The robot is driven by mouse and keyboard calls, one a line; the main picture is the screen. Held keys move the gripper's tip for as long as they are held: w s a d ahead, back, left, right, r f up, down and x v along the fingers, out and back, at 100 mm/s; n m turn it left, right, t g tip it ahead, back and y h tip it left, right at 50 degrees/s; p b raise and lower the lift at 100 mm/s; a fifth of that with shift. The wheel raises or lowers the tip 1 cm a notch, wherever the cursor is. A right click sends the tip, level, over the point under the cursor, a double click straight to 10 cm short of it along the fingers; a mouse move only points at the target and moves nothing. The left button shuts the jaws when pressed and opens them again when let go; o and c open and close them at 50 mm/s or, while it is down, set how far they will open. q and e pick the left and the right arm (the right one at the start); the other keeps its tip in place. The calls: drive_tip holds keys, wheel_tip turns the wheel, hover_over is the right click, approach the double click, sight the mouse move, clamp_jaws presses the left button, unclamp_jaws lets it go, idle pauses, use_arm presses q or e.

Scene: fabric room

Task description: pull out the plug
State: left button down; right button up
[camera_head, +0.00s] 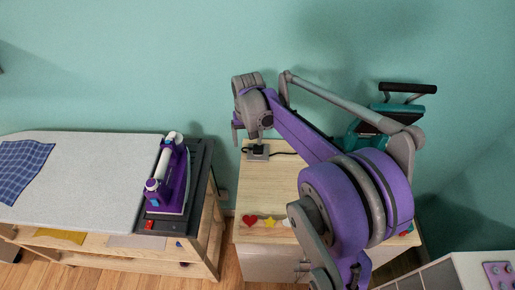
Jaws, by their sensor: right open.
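A small black plug (258,149) sits in a grey socket block (257,156) near the back left corner of the wooden cabinet top. A dark cable runs from it on the tabletop. My right gripper (250,135) is above and just behind the plug, pointing down, with its jaws open. It looks apart from the plug, but the gap is hard to judge. My left gripper is out of view.
A purple iron (168,178) stands on the dark end of the ironing board (85,170) at left. A teal machine (400,109) is behind my right arm. Heart and star shapes decorate the wooden cabinet's (262,190) front edge. A white unit (440,278) stands at lower right.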

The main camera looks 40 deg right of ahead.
drive_tip(key=m+g, duration=0.1)
drive_tip(key=m, duration=0.1)
approach(256, 147)
drive_tip(key=shift+s+d, duration=0.2)
drive_tip(key=shift+d, duration=0.25)
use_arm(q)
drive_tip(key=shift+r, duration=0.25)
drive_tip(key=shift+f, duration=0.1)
use_arm(e)
drive_tip(key=shift+f, duration=0.15)
wheel_tip(256, 147, down, 9)
drive_tip(key=b, duration=0.4)
drive_tip(key=shift+s+b, duration=0.1)
drive_tip(key=shift+b, duration=0.2)
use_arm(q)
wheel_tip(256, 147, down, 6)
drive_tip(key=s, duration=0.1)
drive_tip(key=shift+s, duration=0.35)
use_arm(e)
drive_tip(key=shift+a, duration=0.1)
drive_tip(key=shift+w+a, duration=0.25)
drive_tip(key=shift+w, duration=0.05)
